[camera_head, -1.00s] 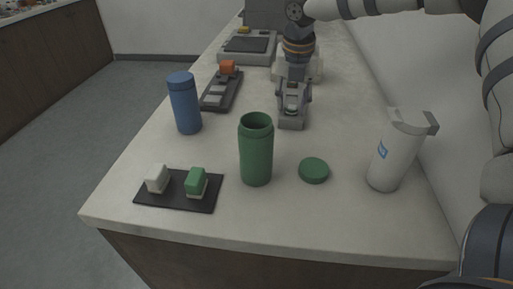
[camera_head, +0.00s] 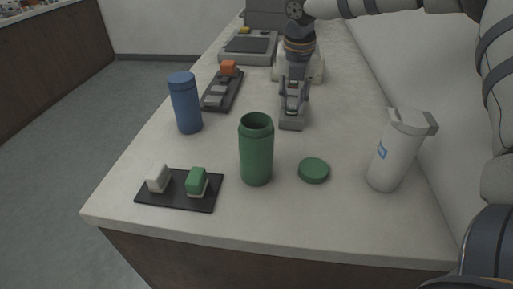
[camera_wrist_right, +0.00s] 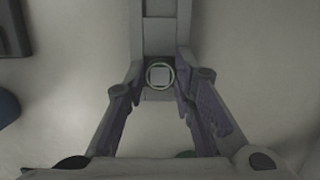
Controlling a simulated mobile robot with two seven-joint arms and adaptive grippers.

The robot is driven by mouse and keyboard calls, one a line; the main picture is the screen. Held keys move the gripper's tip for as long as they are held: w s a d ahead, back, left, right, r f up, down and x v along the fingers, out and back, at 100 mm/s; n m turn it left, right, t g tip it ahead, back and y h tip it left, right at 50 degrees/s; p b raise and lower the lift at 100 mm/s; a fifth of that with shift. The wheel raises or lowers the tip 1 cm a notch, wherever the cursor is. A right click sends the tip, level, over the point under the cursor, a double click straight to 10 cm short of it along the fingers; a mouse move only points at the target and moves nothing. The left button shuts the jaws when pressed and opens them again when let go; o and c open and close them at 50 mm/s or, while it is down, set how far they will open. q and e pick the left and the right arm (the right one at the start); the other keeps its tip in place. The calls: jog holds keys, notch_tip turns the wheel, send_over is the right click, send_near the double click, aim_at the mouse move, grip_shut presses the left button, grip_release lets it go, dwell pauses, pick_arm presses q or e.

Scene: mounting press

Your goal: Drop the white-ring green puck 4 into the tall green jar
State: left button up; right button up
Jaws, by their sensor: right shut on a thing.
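The tall green jar (camera_head: 256,160) stands upright and open near the middle of the counter, with its round green lid (camera_head: 313,171) lying flat to its right. My right gripper (camera_head: 293,108) points down over the small grey press (camera_head: 291,124), behind the jar. My left gripper is out of view.
A blue jar (camera_head: 185,104) stands at left and a white pitcher (camera_head: 396,152) at right. A black tray (camera_head: 180,202) in front holds a white and a green block. A dark tray (camera_head: 234,96) with an orange block lies behind. Counter between press and green jar is clear.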

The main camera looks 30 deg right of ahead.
jog(key=shift+r, duration=3.45)
